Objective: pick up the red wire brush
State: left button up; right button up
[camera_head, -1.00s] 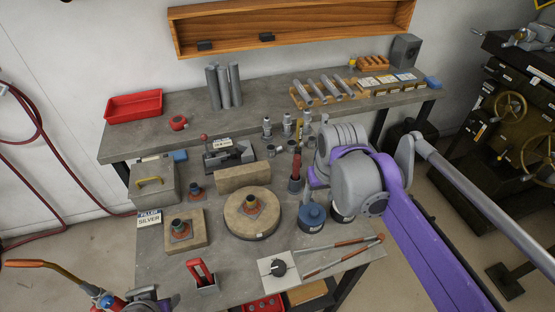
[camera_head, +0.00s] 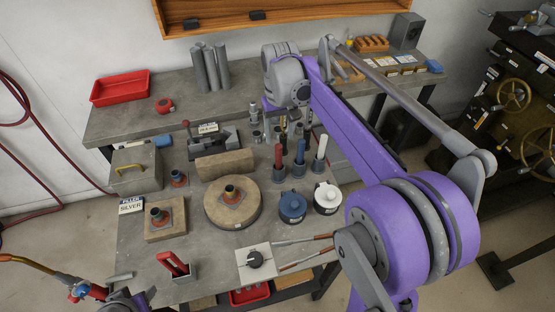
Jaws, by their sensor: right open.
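A red upright handle, which I take for the red wire brush (camera_head: 278,156), stands in a dark cup on the workbench (camera_head: 225,265). Its lower end is hidden in the cup. Handles of dark blue (camera_head: 300,152) and white (camera_head: 321,148) stand in similar cups to its right. My right gripper (camera_head: 277,113) is beyond the red handle and apart from it. It is open, its fingers small and partly hidden below the grey wrist. Part of my left arm or gripper (camera_head: 128,299) shows at the bottom left edge; its jaws cannot be made out.
Blue (camera_head: 292,206) and white (camera_head: 327,197) canisters stand in front of the cups. A round wooden block (camera_head: 215,210) lies left of them. A red loop-handled tool (camera_head: 173,264) stands at the front.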

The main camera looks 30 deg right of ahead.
aim_at(279, 146)
jog(key=f, duration=0.6)
jog(key=shift+w, duration=0.2)
grip_shut()
